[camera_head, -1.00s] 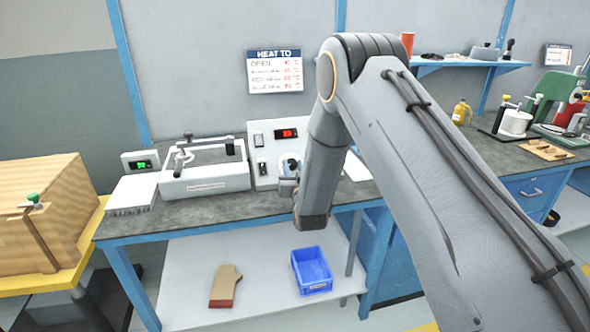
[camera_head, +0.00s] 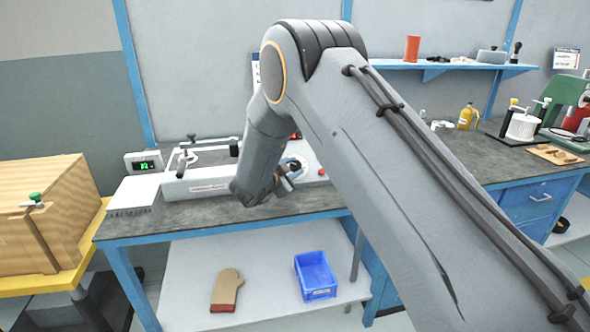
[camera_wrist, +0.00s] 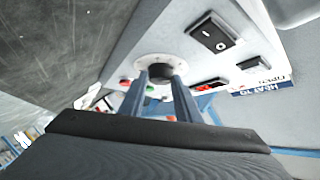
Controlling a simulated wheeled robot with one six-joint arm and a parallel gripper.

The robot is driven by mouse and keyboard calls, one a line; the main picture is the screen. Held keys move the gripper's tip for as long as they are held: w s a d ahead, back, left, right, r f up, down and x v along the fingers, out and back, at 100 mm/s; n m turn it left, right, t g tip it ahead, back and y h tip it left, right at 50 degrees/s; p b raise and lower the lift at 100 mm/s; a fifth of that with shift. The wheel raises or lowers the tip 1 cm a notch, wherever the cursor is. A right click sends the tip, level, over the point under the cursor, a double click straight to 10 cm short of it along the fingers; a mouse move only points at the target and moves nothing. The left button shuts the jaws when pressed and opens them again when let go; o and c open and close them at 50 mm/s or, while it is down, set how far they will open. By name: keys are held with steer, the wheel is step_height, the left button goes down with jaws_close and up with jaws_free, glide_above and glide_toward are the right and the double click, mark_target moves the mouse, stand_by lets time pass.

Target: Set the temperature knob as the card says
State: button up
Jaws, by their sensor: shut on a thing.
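My gripper (camera_head: 287,178) is at the front of the white control panel (camera_head: 312,163), partly hidden behind my arm. In the wrist view its two fingers (camera_wrist: 160,82) stand either side of the dark temperature knob (camera_wrist: 159,73) and are shut on it. The knob's white round dial (camera_wrist: 168,62) shows behind the fingers; its marks and pointer cannot be read. The card (camera_head: 256,72) shows only a sliver beside my arm. In the wrist view the card (camera_wrist: 262,87) appears upside down with part of its heading. The red display (camera_head: 296,135) is mostly covered and unreadable.
A dark rocker switch (camera_wrist: 214,39) is close to the fingers. The white clamp device (camera_head: 205,183) and a green-lit meter (camera_head: 144,162) stand left on the bench.

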steer(key=m+g, duration=0.1)
steer(key=m+g+h, duration=0.1)
steer(key=m, duration=0.1)
steer(key=m+g, duration=0.1)
steer(key=m, duration=0.1)
steer(key=shift+w+a+r+g+h, duration=0.25)
steer(key=shift+r+g+h, duration=0.05)
steer(key=shift+g, duration=0.1)
steer(key=shift+m, duration=0.3)
steer(key=o, duration=1.1)
steer(key=shift+d, duration=0.1)
steer(key=shift+c, duration=0.2)
steer(key=v, duration=0.7)
steer(key=shift+s+a+r+b, duration=0.2)
steer(key=shift+a+r+b, duration=0.1)
steer(key=shift+b, duration=0.05)
